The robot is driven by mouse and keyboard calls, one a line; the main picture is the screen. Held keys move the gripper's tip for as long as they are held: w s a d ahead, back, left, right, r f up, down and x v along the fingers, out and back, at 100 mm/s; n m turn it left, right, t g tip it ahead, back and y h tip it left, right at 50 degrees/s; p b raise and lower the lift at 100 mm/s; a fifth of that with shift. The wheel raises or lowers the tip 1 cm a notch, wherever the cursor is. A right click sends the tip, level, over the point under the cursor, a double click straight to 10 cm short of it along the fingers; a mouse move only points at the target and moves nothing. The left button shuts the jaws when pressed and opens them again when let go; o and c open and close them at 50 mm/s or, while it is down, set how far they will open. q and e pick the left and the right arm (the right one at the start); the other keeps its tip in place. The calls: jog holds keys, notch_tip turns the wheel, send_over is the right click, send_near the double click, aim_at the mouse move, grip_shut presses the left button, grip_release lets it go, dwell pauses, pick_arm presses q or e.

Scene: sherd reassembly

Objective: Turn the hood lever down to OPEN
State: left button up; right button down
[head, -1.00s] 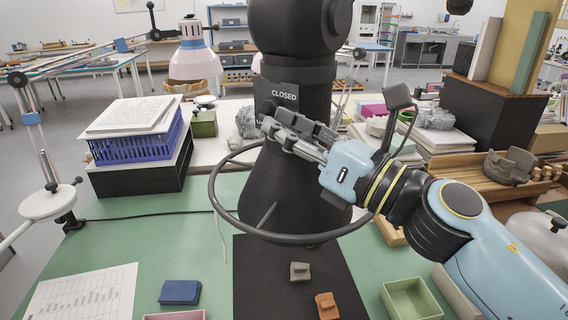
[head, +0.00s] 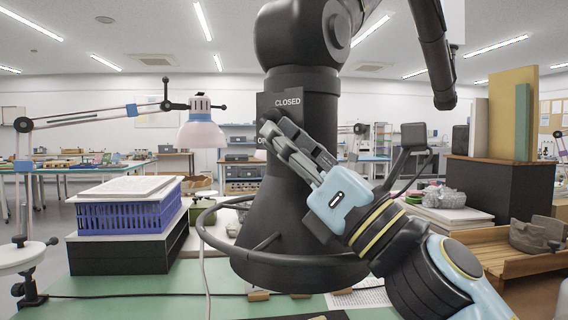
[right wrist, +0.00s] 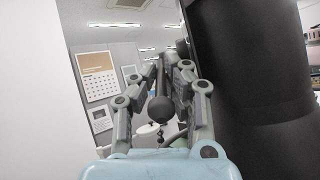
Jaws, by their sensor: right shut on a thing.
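The black fume hood (head: 290,170) stands in the middle of the head view, with a wide ring round its lower cone. A dark plate on its neck (head: 289,101) reads CLOSED at the top; a lower word beginning with O is mostly covered by my fingers. My right gripper (head: 268,132) reaches up from the right, its fingertips at this plate, shut on the lever, which the fingers hide in the head view. In the right wrist view a dark ball (right wrist: 160,108) shows between the fingers; I cannot tell whether it belongs to the lever. My left gripper is out of view.
A white and pink lamp (head: 201,132) hangs left of the hood. Boards (head: 512,115) on a dark box stand at the right.

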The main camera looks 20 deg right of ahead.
dwell(0.3)
jog(key=c, duration=1.4)
grip_release()
jog(key=shift+a, duration=0.1)
jog(key=shift+r, duration=0.1)
jog(key=shift+r, duration=4.95)
